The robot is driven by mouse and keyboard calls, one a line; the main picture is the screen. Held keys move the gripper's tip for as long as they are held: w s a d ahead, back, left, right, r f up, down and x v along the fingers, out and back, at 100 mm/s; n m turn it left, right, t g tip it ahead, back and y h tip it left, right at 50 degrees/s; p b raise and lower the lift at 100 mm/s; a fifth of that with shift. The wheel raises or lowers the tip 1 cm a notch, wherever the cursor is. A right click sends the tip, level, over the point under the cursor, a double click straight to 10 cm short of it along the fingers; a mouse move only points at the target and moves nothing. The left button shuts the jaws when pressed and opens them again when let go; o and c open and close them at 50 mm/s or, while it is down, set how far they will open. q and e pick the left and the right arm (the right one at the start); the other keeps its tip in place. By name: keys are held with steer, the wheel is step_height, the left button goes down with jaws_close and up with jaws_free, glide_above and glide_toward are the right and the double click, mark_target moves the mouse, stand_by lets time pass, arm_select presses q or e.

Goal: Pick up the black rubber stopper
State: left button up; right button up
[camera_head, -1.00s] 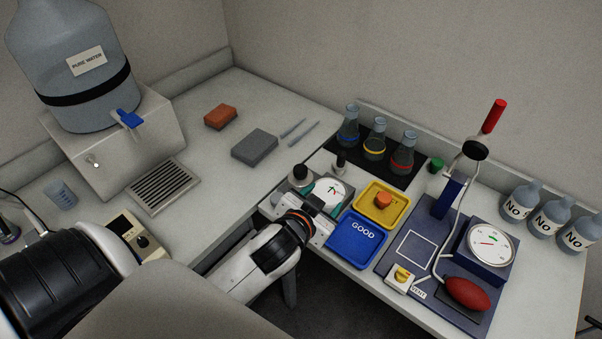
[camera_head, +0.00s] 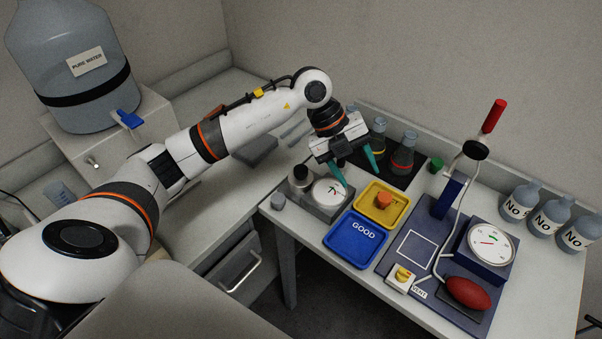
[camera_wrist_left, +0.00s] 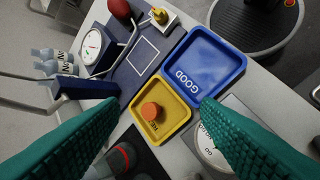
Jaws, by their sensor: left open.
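A black-topped cylinder (camera_head: 300,174) stands beside the white dial on a grey gauge unit (camera_head: 322,204). I cannot tell whether this black top is the rubber stopper. No separate black stopper shows clearly. My left gripper (camera_head: 353,166) is open and empty, pointing down above the bench between the gauge unit and the flasks. Its teal fingers also show wide apart in the left wrist view (camera_wrist_left: 160,140). An orange stopper (camera_head: 383,201) sits in the yellow tray (camera_head: 366,211), with the blue GOOD tray (camera_head: 338,245) in front. My right gripper is not in view.
Flasks (camera_head: 404,155) stand on a black mat behind the gripper. A green stopper (camera_head: 436,165) is right of them. A blue pump stand with a gauge (camera_head: 490,243) and red bulb (camera_head: 467,292) fills the right. A small grey cylinder (camera_head: 278,201) is at the bench edge.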

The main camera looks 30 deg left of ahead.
arm_select(q)
steer(key=a+r+n+g+y, duration=0.1)
steer(key=a+r+n+y, duration=0.15)
steer(key=a+y, duration=0.75)
steer(key=n+h+p, duration=0.1)
steer(key=h+p, duration=0.1)
steer(key=h, duration=0.2)
glide_above(301, 169)
steer(key=s, duration=0.1)
step_height(301, 169, down, 7)
steer(key=shift+r, duration=0.15)
steer(key=shift+w+f+p, duration=0.2)
steer(key=shift+f+p, duration=0.1)
steer(key=shift+f, duration=0.6)
steer(key=shift+w+f+p, duration=0.15)
steer(key=shift+f+p, duration=0.1)
steer(key=shift+f, duration=0.65)
steer(key=shift+w+f+p, duration=0.2)
steer(key=shift+f+p, duration=0.1)
steer(key=shift+f, duration=0.6)
steer(key=c, duration=1.1)
steer(key=shift+r, duration=0.15)
